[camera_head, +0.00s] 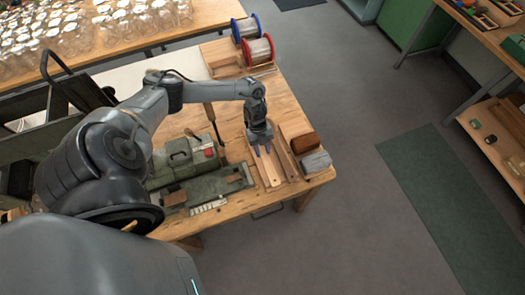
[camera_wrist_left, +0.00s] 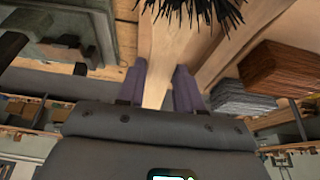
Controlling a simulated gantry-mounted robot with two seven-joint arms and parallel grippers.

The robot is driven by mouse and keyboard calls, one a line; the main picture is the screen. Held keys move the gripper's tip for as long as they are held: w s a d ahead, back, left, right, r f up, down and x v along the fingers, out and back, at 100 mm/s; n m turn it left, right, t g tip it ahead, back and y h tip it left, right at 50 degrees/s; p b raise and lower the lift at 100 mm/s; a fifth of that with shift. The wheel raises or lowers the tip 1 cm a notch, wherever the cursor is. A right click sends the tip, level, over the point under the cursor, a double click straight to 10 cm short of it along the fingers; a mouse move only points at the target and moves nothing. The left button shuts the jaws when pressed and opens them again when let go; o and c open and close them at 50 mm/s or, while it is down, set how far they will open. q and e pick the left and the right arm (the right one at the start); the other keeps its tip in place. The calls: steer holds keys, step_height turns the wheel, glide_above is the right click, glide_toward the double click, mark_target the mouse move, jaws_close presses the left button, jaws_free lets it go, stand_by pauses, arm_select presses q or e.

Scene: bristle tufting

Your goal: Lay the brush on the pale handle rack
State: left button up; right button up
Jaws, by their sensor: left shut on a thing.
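My left gripper (camera_head: 263,150) reaches down over the right end of the wooden bench, above the pale handle rack (camera_head: 285,158). Its two purple fingers (camera_wrist_left: 160,88) are shut on the brush's pale wooden handle (camera_wrist_left: 158,75) in the left wrist view. Dark bristles (camera_wrist_left: 205,12) show at the top edge of that view; the rest of the brush head is cut off. Pale wood of the rack (camera_wrist_left: 215,55) lies beside the handle there. I cannot tell whether the brush touches the rack. My right gripper is not in view.
A brown block (camera_head: 305,142) and a grey block (camera_head: 316,162) sit right of the rack. A green machine (camera_head: 185,160) stands to the left. Red and blue spools (camera_head: 256,50) stand at the bench's far end. Grey floor lies to the right.

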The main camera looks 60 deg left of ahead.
mark_target(262, 150)
arm_select(q)
step_height(262, 150, down, 3)
steer(key=shift+d+f, duration=0.1)
steer(key=shift+f, duration=0.05)
steer(key=shift+f, duration=0.15)
steer(key=o, duration=1.1)
